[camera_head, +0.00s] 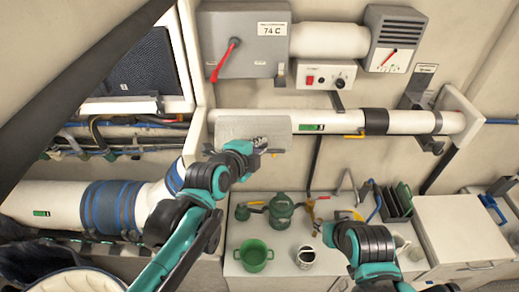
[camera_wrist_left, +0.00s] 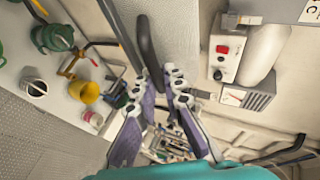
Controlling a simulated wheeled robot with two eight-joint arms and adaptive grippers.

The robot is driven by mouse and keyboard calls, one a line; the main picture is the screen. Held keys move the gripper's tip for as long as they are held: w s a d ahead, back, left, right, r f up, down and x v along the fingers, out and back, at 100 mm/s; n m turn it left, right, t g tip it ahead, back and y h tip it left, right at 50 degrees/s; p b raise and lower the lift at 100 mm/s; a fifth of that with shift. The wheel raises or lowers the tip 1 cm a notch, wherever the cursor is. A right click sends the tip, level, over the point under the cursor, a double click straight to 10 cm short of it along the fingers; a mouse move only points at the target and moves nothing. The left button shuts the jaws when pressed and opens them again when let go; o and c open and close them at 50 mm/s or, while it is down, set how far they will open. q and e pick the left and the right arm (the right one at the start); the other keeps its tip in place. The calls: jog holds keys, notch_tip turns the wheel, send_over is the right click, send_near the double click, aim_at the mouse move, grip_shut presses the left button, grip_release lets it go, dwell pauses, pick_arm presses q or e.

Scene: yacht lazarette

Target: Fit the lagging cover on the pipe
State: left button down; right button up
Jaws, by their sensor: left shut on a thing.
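The lagging cover (camera_head: 240,128) is a light grey, textured sheet at the left end of the upper white pipe (camera_head: 345,122) in the head view. It lies against the pipe there; I cannot tell whether it wraps behind. My left gripper (camera_head: 262,148) is shut at the cover's lower edge, seemingly on the cover. In the left wrist view the fingers of my left gripper (camera_wrist_left: 165,85) reach up beside a pale surface, and their contact is unclear. My right gripper (camera_head: 318,226) is over the bench below the pipe, apart from the cover; its fingertips are hard to make out.
A grey control box (camera_head: 245,45) and a switch panel (camera_head: 328,77) sit above the pipe. A black band (camera_head: 376,121) circles the pipe further right. The bench holds a green pot (camera_head: 254,255), a green can (camera_head: 282,212), a white mug (camera_head: 306,257) and tools.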

aim_at(259, 135)
pick_arm(q)
jog(key=shift+w+f+b, duration=0.1)
jog(key=shift+w+b, duration=0.35)
jog(key=shift+w, duration=1.05)
jog(key=shift+w+b, duration=0.3)
jog(key=shift+w, duration=0.45)
jog(key=shift+w+b, duration=0.3)
jog(key=shift+w, duration=0.95)
jog(key=shift+w+b, duration=0.7)
jog(key=shift+w, duration=3.25)
jog(key=shift+f+b, duration=2)
jog(key=shift+f, duration=0.7)
jog(key=c, duration=1.5)
grip_release()
jog(key=shift+s, duration=0.1)
jog(key=shift+c, duration=0.2)
